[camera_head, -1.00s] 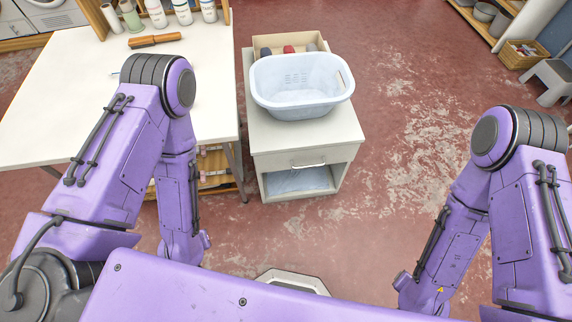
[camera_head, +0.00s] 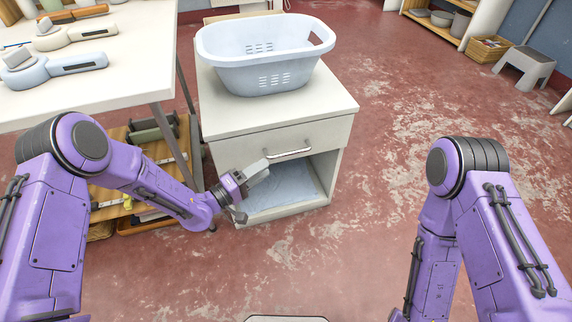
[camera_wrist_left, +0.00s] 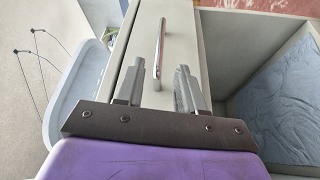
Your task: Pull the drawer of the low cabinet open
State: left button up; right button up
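The low cabinet (camera_head: 228,115) is off-white, with a drawer (camera_head: 255,147) above an open compartment. The drawer looks shut, its front level with the cabinet. A silver bar handle (camera_head: 288,153) is on the drawer front. My left gripper (camera_head: 252,190) is in front of the cabinet, low and left of the handle. In the left wrist view, the two fingers of the left gripper (camera_wrist_left: 158,88) are apart, with the handle (camera_wrist_left: 160,48) ahead in line with the gap; contact does not show. My right gripper is out of view.
A pale blue basket (camera_head: 265,60) stands on the cabinet top. A folded blue cloth (camera_head: 285,190) lies in the lower compartment. A white table (camera_head: 125,70) with a shelf below stands close on the left.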

aim_at(286, 153)
pick_arm(q)
jog(key=b+x, duration=0.2)
jog(key=x, duration=0.7)
jog(key=shift+d, duration=0.1)
grip_shut()
